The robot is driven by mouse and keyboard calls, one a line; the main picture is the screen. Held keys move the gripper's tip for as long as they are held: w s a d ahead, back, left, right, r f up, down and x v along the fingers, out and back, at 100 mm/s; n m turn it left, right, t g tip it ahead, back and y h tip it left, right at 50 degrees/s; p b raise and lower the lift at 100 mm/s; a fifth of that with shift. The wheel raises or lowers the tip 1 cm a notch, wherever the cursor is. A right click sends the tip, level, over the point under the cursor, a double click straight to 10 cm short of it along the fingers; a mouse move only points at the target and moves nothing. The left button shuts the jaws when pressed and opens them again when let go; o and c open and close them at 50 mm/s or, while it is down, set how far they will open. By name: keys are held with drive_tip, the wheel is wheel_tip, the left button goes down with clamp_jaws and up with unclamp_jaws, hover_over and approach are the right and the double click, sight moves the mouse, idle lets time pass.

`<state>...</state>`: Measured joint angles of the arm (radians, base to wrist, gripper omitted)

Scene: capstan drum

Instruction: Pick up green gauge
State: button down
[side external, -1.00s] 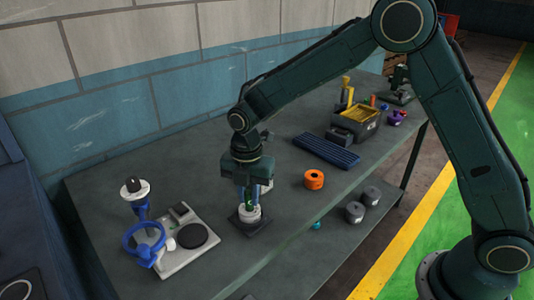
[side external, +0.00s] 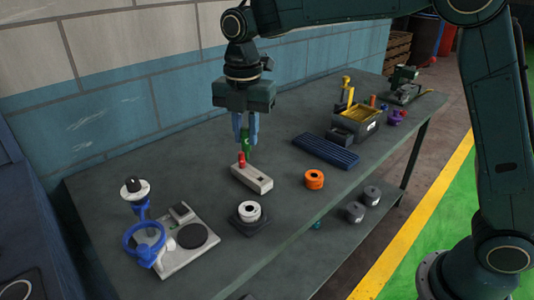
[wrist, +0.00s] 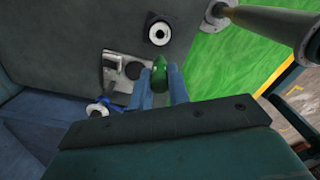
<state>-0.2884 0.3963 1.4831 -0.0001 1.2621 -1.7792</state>
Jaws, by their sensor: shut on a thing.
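The green gauge (side external: 246,142) is between the blue fingers of my gripper (side external: 245,135) in the side view. My gripper is shut on it and holds it over the bench, close above a light grey block. In the wrist view the green gauge (wrist: 159,75) shows between the two fingertips (wrist: 160,82). Its lower end is near a red piece (side external: 241,160) that stands at the block's back end; I cannot tell whether they touch.
The light grey block (side external: 252,178) lies below my gripper. A white ring on a dark base (side external: 249,212), a scale-like device (side external: 188,240) and an orange ring (side external: 314,179) stand nearby. A blue ribbed tray (side external: 326,151) and a yellow-topped box (side external: 358,122) are at the right.

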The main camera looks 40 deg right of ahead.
drive_tip(key=shift+r, duration=1.4)
